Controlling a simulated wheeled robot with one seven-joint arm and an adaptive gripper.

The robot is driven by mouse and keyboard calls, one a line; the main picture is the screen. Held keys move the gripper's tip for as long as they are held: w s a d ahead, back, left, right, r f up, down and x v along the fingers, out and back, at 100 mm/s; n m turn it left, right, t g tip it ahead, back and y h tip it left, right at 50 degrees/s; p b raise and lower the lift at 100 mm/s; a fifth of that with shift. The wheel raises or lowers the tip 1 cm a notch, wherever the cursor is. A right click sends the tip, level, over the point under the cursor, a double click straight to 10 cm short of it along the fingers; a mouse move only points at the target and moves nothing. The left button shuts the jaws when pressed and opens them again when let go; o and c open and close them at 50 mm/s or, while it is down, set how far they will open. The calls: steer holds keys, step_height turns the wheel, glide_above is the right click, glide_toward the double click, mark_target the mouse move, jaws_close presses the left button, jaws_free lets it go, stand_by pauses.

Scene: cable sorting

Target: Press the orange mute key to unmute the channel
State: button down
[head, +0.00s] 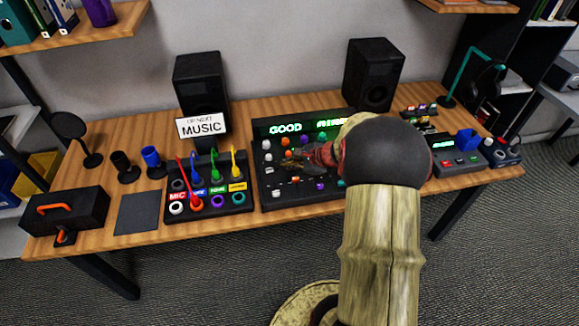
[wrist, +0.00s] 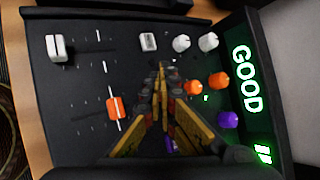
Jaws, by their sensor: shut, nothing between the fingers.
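The mixer (head: 262,200) stands on the desk with its screen (head: 285,128) lit green, reading "GOOD". The wrist view also shows the mixer panel (wrist: 80,130). My gripper (head: 312,153) is shut and empty, low over the knob and fader area. In the wrist view my gripper (wrist: 161,72) points down at the panel between the fader caps and the knobs. An orange fader cap (wrist: 116,108) is on one side and orange knobs (wrist: 192,83) on the other. I cannot pick out the orange mute key; the fingers hide part of the panel. Whether the tips touch the panel is unclear.
A cable panel (head: 210,207) with coloured plugs sits left of the mixer. Two black speakers (head: 200,85) (head: 373,75) stand behind. White knobs (wrist: 181,43), white fader caps (wrist: 57,48) and a purple knob (wrist: 227,120) surround my gripper. A button box (head: 457,162) is at right.

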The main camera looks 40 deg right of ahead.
steer(key=shift+r, duration=0.45)
step_height(320, 180, up, 6)
steer(key=p, duration=0.4)
stand_by(0.7)
